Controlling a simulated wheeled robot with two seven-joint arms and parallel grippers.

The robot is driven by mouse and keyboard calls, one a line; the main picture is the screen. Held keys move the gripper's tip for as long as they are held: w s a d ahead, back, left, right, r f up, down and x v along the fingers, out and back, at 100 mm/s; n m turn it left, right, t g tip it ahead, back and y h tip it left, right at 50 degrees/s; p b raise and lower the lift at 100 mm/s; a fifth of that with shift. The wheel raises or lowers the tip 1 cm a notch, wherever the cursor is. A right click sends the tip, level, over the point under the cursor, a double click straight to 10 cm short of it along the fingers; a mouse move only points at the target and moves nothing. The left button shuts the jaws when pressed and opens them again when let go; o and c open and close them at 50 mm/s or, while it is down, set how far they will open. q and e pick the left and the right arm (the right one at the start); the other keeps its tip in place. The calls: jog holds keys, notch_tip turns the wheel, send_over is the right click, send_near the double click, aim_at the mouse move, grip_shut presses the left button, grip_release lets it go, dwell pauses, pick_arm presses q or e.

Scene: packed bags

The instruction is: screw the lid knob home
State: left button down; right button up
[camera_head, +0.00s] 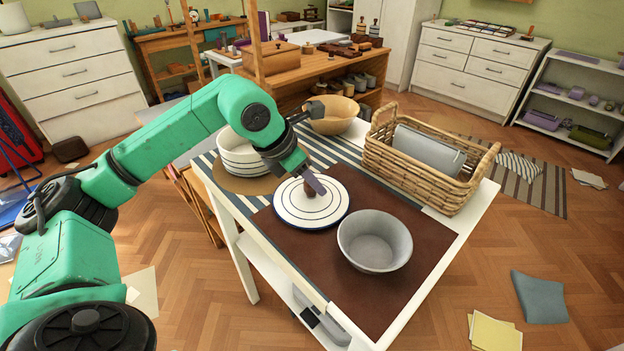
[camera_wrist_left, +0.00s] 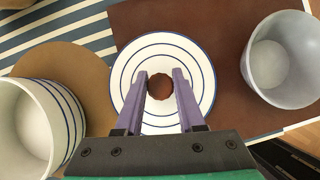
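The lid (camera_head: 290,212), a round white disc with dark blue rings, lies flat on the brown mat, also in the left wrist view (camera_wrist_left: 125,90). The brown knob (camera_head: 308,176) stands at its centre and shows as a dark round shape in the left wrist view (camera_wrist_left: 160,87). My left gripper (camera_head: 315,183) reaches down over the lid, its purple fingers (camera_wrist_left: 160,76) on either side of the knob and seemingly touching it. The knob's thread and its seat are hidden. My right gripper is not in view.
White bowls with blue rings (camera_head: 240,155) stand on a round tan mat left of the lid. A grey bowl (camera_head: 374,241) stands right of it. A wicker basket (camera_head: 425,178) and a wooden bowl (camera_head: 333,113) are behind. The brown mat's front (camera_head: 372,300) is clear.

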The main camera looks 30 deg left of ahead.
pick_arm(q)
jog(key=shift+m+g+h, duration=0.6)
jog(key=shift+m+h, duration=0.1)
jog(key=shift+m, duration=1.1)
jog(key=m+p, duration=0.1)
jog(key=m+g+p, duration=0.1)
jog(key=shift+r+m+h, duration=0.25)
jog(key=shift+m+h, duration=0.05)
jog(key=shift+h, duration=0.1)
jog(key=shift+f+m, duration=0.15)
jog(key=shift+m, duration=0.25)
jog(key=shift+f, duration=0.1)
jog(key=shift+g, duration=0.3)
